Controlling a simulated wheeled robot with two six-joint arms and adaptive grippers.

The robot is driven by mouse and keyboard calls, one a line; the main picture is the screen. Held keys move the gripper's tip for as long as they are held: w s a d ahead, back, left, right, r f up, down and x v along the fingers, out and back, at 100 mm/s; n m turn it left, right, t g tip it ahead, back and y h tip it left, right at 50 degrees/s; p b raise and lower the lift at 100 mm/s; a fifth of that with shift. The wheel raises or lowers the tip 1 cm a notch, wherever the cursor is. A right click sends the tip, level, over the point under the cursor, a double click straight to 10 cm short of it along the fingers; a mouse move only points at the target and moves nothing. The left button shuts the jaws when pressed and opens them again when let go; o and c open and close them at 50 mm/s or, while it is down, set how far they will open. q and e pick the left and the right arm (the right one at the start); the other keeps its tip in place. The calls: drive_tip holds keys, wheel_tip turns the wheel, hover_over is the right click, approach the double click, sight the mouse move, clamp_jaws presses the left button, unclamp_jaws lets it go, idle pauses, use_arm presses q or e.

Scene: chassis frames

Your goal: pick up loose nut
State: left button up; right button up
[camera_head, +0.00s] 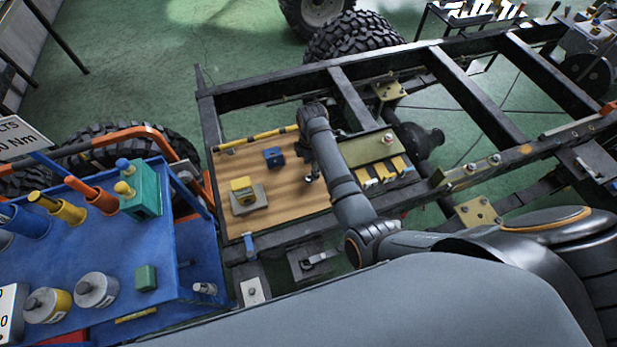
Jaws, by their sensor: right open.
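My right arm reaches in from the lower right across the chassis frame. My right gripper (310,178) is small and dark, low over the wooden board (290,200), and its jaws are open. Its fingertips are partly hidden by my own wrist and arm. I cannot make out a loose nut for certain; one may be hidden by the arm or too small to tell. Several bolt heads or nuts show on the frame, such as one on the olive plate (362,152) right of my arm. My left gripper is not in view.
On the board are a blue block (274,157), a yellow block (241,184) on a grey plate and a yellow bar (262,135). Dark chassis beams (350,98) surround it. A blue tool cart (120,250) stands at left, crowded with tools.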

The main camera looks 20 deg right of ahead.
sight(310, 174)
drive_tip(key=shift+w+f, duration=0.15)
drive_tip(key=shift+f, duration=0.1)
drive_tip(key=f, duration=0.4)
drive_tip(key=shift+s+a, duration=0.15)
drive_tip(key=shift+s, duration=0.15)
drive_tip(key=shift+w+f, duration=0.2)
drive_tip(key=shift+f, duration=0.25)
drive_tip(key=shift+s, duration=0.1)
clamp_jaws()
